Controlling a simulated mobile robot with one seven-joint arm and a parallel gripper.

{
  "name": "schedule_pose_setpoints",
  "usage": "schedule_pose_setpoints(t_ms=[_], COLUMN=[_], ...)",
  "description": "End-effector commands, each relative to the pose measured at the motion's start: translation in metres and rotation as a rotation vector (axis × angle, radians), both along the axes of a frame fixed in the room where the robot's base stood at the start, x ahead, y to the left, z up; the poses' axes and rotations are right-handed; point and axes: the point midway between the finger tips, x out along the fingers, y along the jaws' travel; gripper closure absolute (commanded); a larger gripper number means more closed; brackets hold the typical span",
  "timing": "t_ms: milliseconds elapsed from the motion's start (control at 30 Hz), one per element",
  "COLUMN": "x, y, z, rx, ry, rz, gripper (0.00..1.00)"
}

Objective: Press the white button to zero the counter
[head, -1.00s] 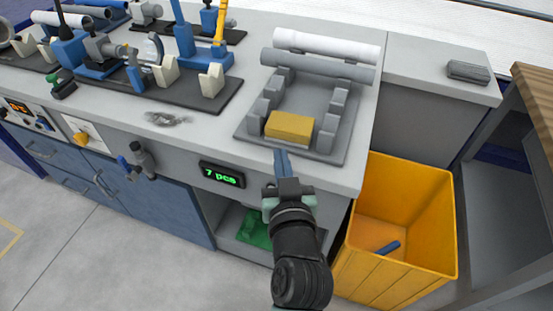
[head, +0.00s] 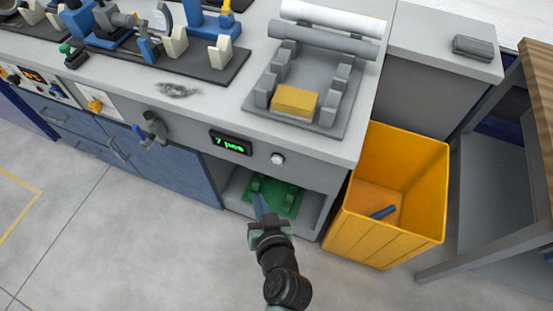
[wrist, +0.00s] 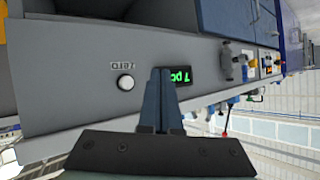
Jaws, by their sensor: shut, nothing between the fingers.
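The white button (head: 277,158) is on the grey front panel of the bench, right of the counter display (head: 231,143), which reads "7 pcs" in green. In the wrist view the button (wrist: 125,83) shows under the label "zero", left of the fingers, and the display (wrist: 182,76) is partly behind them. My gripper (head: 258,205) is shut and empty. In the head view it appears below the button, in front of the open shelf. In the wrist view its blue fingers (wrist: 160,92) point toward the panel. I see no contact with the button.
A yellow bin (head: 382,205) with a blue piece inside stands right of the shelf. A grey rack (head: 303,100) with a yellow block (head: 295,101) and pipes sits on the bench top. A dark valve handle (head: 152,128) sticks out left of the display.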

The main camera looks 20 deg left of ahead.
Motion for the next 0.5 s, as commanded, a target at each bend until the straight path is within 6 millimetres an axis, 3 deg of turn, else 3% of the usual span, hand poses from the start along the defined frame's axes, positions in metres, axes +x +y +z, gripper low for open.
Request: schedule_pose_setpoints(t_ms=[500], x=[0.068], y=[-0.003], z=[-0.001], rx=[0.0], ry=[-0.004], rz=[-0.002], gripper=[1.0])
